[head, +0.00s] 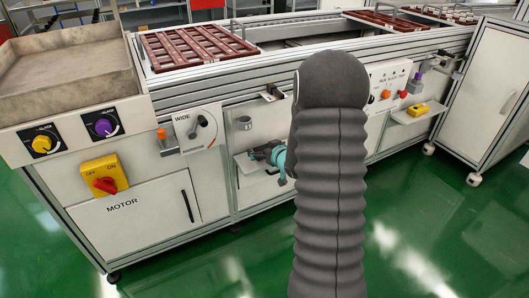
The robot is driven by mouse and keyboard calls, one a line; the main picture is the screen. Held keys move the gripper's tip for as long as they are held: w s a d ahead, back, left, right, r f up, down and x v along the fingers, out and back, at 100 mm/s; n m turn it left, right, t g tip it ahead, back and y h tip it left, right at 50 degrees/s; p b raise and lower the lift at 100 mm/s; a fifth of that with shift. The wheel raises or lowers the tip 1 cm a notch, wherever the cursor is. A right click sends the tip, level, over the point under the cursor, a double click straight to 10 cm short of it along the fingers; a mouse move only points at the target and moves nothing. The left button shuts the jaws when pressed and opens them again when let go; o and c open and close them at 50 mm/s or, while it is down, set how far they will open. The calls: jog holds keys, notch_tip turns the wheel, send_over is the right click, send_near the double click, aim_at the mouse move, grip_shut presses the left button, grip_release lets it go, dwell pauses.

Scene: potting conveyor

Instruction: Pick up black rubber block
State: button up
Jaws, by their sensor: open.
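I cannot pick out the black rubber block for certain. My grey ribbed arm covers the middle of the head view and hides part of the machine front. My gripper (259,153) shows small and dark to the left of the arm, beside a teal part of my wrist. It is open, in front of the machine's lower white panel, by a small pale shelf (247,167). Whether anything lies between its fingers is too small to tell. A small dark piece (271,92) sits on the front rail above; I cannot tell what it is.
A white cabinet (487,92) stands right. The green floor (215,260) in front is clear.

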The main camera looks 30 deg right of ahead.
jog(key=c, duration=1.2)
jog(key=shift+r, duration=0.15)
jog(key=shift+c, duration=0.2)
